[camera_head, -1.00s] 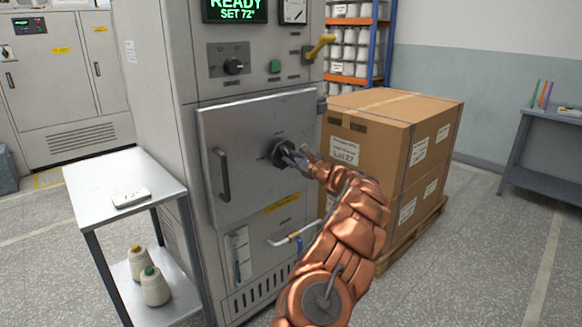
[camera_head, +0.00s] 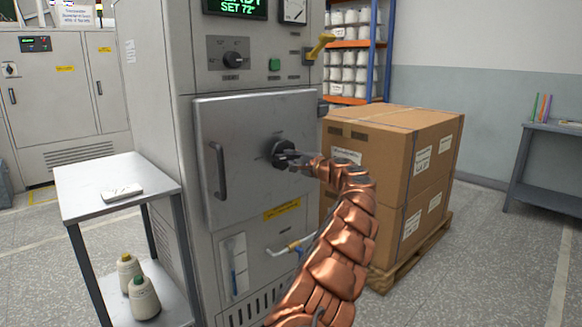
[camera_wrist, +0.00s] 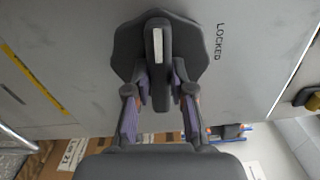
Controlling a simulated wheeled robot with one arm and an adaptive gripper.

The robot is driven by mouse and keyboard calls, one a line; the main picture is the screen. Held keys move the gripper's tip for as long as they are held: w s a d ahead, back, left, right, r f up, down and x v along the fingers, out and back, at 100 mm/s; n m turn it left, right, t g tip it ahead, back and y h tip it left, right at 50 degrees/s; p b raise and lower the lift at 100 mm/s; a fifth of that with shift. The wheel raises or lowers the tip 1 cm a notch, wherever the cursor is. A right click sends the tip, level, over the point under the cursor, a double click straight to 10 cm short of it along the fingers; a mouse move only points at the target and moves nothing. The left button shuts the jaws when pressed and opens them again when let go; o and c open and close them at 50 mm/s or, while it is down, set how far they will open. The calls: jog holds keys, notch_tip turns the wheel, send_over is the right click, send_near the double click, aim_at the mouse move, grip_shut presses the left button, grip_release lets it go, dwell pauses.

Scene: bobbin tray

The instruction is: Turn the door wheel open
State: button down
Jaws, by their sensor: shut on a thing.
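The door wheel (camera_head: 280,152) is a dark lobed knob on the grey cabinet door (camera_head: 240,190). In the wrist view the wheel (camera_wrist: 130,50) shows a raised grip bar with a white mark (camera_wrist: 158,45). The word LOCKED is printed on the door beside it. My gripper (camera_wrist: 160,85) is shut on the bar, one finger on each side. In the head view my gripper (camera_head: 297,158) reaches the wheel from the right and partly covers it. The door lies flush with the cabinet front, with a vertical handle (camera_head: 219,170) at its left.
A metal side table (camera_head: 85,205) with cones of yarn (camera_head: 144,298) on its lower shelf stands at the left. Large cardboard boxes (camera_head: 385,165) on a pallet stand close to the right of my arm.

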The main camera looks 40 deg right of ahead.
aim_at(291, 157)
jog(key=shift+f+n+b, duration=0.15)
jog(key=shift+n+b, duration=0.35)
jog(key=shift+n, duration=0.1)
jog(key=c, duration=1)
grip_release()
jog(key=shift+s, duration=0.1)
jog(key=shift+s+r, duration=0.35)
jog(key=shift+s, duration=0.55)
jog(key=shift+s+a+f, duration=0.1)
jog(key=shift+s+f, duration=0.1)
jog(key=shift+s, duration=0.35)
jog(key=shift+s+r, duration=0.1)
jog(key=shift+s, duration=0.6)
jog(key=s, duration=0.7)
jog(key=shift+s, duration=0.25)
